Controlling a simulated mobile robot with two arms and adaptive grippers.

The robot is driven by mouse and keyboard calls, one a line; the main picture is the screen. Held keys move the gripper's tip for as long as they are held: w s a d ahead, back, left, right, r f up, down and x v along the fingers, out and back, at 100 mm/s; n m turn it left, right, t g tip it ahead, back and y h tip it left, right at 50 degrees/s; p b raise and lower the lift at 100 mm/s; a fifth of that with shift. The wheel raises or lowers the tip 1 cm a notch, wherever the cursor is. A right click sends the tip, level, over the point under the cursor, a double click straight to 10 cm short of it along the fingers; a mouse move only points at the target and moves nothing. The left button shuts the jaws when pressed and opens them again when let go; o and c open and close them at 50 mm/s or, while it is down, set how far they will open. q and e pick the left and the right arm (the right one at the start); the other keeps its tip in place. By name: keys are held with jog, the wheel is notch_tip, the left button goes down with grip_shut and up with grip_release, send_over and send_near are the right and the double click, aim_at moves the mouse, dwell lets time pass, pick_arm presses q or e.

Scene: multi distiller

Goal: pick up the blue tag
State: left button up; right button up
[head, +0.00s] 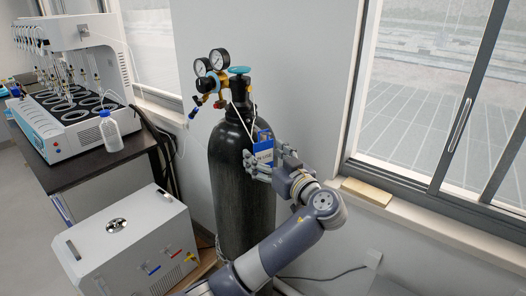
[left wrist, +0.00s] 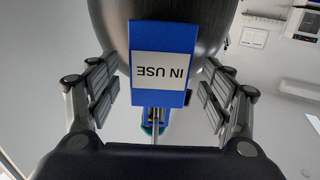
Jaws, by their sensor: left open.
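The blue tag (head: 263,146) hangs from a thin white cord on the upper front of the black gas cylinder (head: 235,196). In the left wrist view the tag (left wrist: 163,37) shows a white label reading "IN USE", upside down. My left gripper (head: 268,163) is at the tag, with its fingers open. In the left wrist view the fingers of the left gripper (left wrist: 158,82) stand on both sides of the tag, with a visible gap on each side. My right gripper is not in view.
The cylinder carries two gauges (head: 210,64) and a teal valve knob (head: 239,70). A grey box unit (head: 130,240) stands at its left. A distiller (head: 75,95) and a plastic bottle (head: 111,132) are on the dark bench. A window sill (head: 430,222) runs along the right.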

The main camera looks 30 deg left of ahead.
pick_arm(q)
jog(key=shift+d, duration=0.15)
jog(key=shift+c, duration=0.3)
jog(key=c, duration=0.9)
jog(key=shift+r, duration=0.1)
jog(key=shift+r+b, duration=0.5)
jog(key=b+v, duration=0.5)
jog(key=v, duration=1.3)
jog(key=shift+r, duration=0.25)
